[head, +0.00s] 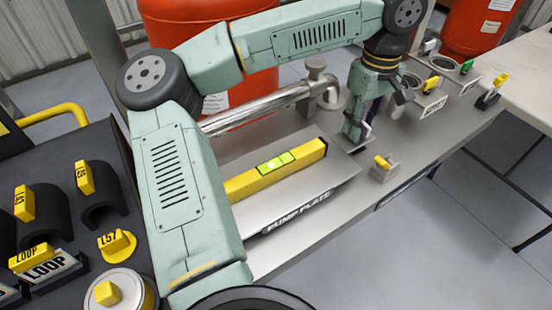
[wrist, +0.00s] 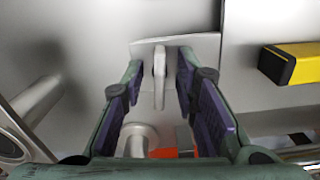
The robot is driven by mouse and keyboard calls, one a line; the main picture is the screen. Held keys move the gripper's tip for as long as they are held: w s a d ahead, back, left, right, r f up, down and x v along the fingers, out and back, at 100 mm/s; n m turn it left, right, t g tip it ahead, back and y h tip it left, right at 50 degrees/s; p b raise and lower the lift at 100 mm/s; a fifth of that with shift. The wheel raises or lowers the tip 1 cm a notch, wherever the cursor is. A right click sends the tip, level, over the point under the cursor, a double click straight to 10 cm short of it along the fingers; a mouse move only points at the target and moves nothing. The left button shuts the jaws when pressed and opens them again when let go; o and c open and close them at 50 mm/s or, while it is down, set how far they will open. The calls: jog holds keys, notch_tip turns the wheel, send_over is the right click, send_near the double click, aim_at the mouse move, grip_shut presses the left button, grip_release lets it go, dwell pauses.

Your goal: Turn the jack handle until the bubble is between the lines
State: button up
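A yellow spirit level (head: 245,184) lies on the grey pump plate (head: 290,205). Its green vial (head: 276,162) faces up; the bubble is too small to place surely against the lines. The level's end also shows in the wrist view (wrist: 290,64). My gripper (head: 356,140) points down at the plate's far right corner. In the wrist view my gripper (wrist: 158,82) has its fingers apart. A slim grey jack handle (wrist: 160,72) lies between them, with a visible gap on each side. In the head view the fingers largely hide the handle.
A thick silver pipe (head: 255,112) runs behind the plate. A small stand with a yellow tag (head: 384,166) is right of my gripper, with tagged holders (head: 428,98) beyond. Red tanks (head: 180,22) stand behind. A dark parts tray (head: 60,160) is at left.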

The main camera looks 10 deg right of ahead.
jog(key=shift+r+p, duration=2.5)
jog(key=shift+r, duration=1.05)
jog(key=n, duration=0.4)
jog(key=n+b, duration=0.1)
jog(key=n, duration=0.1)
jog(key=shift+r, duration=0.3)
jog(key=shift+n, duration=0.5)
jog(key=shift+r, duration=0.1)
jog(key=n, duration=0.4)
jog(key=shift+r+n, duration=0.3)
jog(key=shift+r, duration=0.05)
jog(key=shift+s, duration=0.1)
